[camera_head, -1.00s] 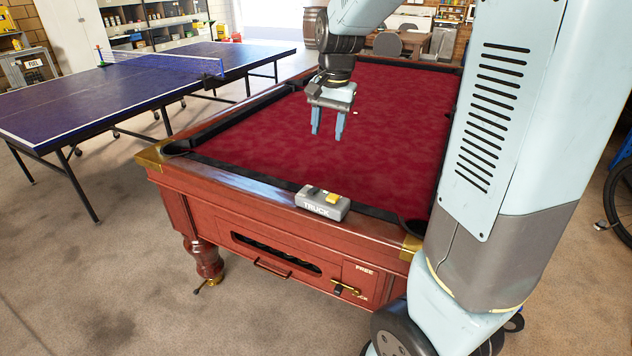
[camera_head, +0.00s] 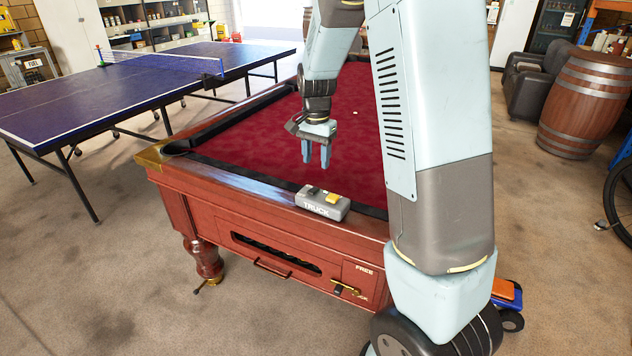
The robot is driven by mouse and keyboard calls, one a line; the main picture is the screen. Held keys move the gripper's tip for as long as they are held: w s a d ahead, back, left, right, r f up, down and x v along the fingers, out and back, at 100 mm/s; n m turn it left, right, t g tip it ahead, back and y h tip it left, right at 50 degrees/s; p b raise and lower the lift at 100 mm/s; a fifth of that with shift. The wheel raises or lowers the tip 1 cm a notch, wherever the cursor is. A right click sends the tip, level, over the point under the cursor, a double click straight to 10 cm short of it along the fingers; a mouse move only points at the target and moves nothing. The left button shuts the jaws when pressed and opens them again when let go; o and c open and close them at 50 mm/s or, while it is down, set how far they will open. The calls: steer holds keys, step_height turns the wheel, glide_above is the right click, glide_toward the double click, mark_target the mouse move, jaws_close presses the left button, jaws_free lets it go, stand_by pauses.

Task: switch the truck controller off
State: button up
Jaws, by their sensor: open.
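The truck controller (camera_head: 322,204) is a small grey box marked "TRUCK" with a yellow switch (camera_head: 333,198) on its top. It sits on the wooden front rail of the pool table (camera_head: 285,204). The yellow switch is toward the right half of the box; I cannot tell its on or off setting. My gripper (camera_head: 316,163) points down, open and empty, above the red cloth just behind the controller. Its fingertips are apart from the controller.
A blue table-tennis table (camera_head: 130,85) stands at the left. A wooden barrel (camera_head: 588,105) and a dark armchair (camera_head: 530,88) stand at the right. A small orange and blue wheeled thing (camera_head: 507,295) is on the floor, partly behind my arm. A white ball (camera_head: 354,112) lies on the cloth.

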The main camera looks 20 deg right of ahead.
mark_target(316, 187)
step_height(316, 187, down, 8)
steer(key=shift+f, duration=0.15)
stand_by(0.4)
jaws_close()
